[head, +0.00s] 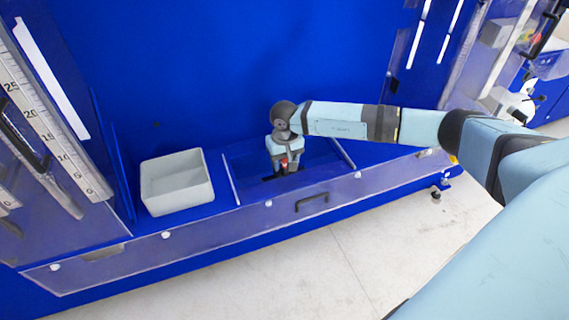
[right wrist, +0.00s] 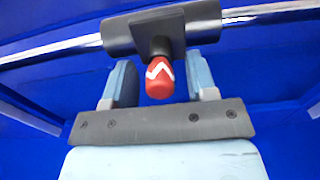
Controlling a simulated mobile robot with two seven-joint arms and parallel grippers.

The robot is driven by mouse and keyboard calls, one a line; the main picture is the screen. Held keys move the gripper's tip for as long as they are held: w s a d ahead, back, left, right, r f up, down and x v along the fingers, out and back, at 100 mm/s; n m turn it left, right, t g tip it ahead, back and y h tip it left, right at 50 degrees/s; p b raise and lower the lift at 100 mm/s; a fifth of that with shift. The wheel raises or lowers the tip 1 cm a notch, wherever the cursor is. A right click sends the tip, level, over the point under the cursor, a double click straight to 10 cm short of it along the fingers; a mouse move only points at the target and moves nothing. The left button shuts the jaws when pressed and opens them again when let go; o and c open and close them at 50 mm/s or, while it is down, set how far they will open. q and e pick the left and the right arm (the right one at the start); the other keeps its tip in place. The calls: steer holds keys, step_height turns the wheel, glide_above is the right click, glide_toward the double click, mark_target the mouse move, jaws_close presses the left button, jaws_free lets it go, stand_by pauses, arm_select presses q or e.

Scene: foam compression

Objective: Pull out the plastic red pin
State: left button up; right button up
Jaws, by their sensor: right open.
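The red pin (right wrist: 160,79) has a red knob with a white zigzag mark and sits under a dark grey cylindrical holder (right wrist: 118,36) in the right wrist view. In the head view the red pin (head: 284,163) shows as a small red spot at my right gripper. My right gripper (right wrist: 160,88) is open, with one light-blue finger on each side of the knob. A gap shows between each finger and the knob. In the head view the right gripper (head: 285,166) points down into the blue recess, and its wrist hides part of the holder. My left gripper is not in view.
A white open bin (head: 177,205) stands left of the recess. A clear front panel with a dark handle (head: 312,200) runs along the blue machine's front edge. Ruler-marked panels (head: 40,120) stand at the left.

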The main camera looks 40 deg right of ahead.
stand_by(0.5)
jaws_close()
steer(key=shift+r, duration=0.1)
steer(key=shift+r+p, duration=1.15)
steer(key=shift+r, duration=1.75)
